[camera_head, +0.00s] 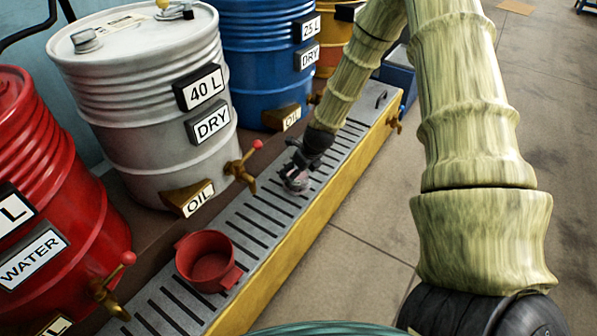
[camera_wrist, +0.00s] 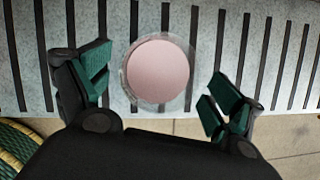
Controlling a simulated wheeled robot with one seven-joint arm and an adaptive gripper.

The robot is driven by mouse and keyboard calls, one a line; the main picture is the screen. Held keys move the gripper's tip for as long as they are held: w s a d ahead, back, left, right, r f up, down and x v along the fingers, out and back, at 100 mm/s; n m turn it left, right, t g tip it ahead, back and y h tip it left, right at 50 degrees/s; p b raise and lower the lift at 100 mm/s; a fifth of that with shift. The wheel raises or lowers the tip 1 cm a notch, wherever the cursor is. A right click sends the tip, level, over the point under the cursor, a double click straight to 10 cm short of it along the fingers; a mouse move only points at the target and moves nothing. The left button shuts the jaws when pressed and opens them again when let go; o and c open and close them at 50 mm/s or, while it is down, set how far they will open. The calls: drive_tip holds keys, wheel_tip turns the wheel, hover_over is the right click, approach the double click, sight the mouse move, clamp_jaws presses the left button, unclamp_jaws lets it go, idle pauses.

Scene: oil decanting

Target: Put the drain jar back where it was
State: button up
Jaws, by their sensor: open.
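A small clear jar (camera_head: 296,180), which I take for the drain jar, stands on the slotted grey grate (camera_head: 262,208) in front of the drums. From above in the wrist view, the jar (camera_wrist: 158,70) shows a clear round rim around a pale pink disc. My gripper (camera_wrist: 162,82) is open with its green-padded fingers apart. The jar lies between and slightly beyond the fingers in that picture, with a gap on both sides. In the head view my gripper (camera_head: 299,166) is right at the jar and partly hides it.
A red handled cup (camera_head: 207,262) stands on the grate nearer to me. Behind it are a red water drum (camera_head: 45,180), a white 40 L drum (camera_head: 140,90) and a blue drum (camera_head: 250,55), with brass taps (camera_head: 243,170) reaching over the grate. Floor at right is clear.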

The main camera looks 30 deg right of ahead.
drive_tip(key=a+p+v, duration=0.1)
drive_tip(key=p+v, duration=0.3)
drive_tip(key=v, duration=0.7)
drive_tip(key=s+a+f+n+g, duration=0.1)
drive_tip(key=s+a+f+n, duration=0.5)
drive_tip(key=s+n, duration=0.5)
drive_tip(key=s+a+f+n+g, duration=0.2)
drive_tip(key=s+a+f+n, duration=0.5)
drive_tip(key=s+n, duration=0.4)
drive_tip(key=s+a+f+n+g, duration=0.1)
drive_tip(key=s+a+f+n, duration=0.6)
drive_tip(key=s+n, duration=0.4)
drive_tip(key=shift+s+f+n+g+h, duration=0.3)
drive_tip(key=shift+s+n+h, duration=0.1)
drive_tip(key=shift+s, duration=0.3)
wheel_tip(320, 180, up, 29)
drive_tip(key=p, duration=2.9)
drive_tip(key=shift+r, duration=0.2)
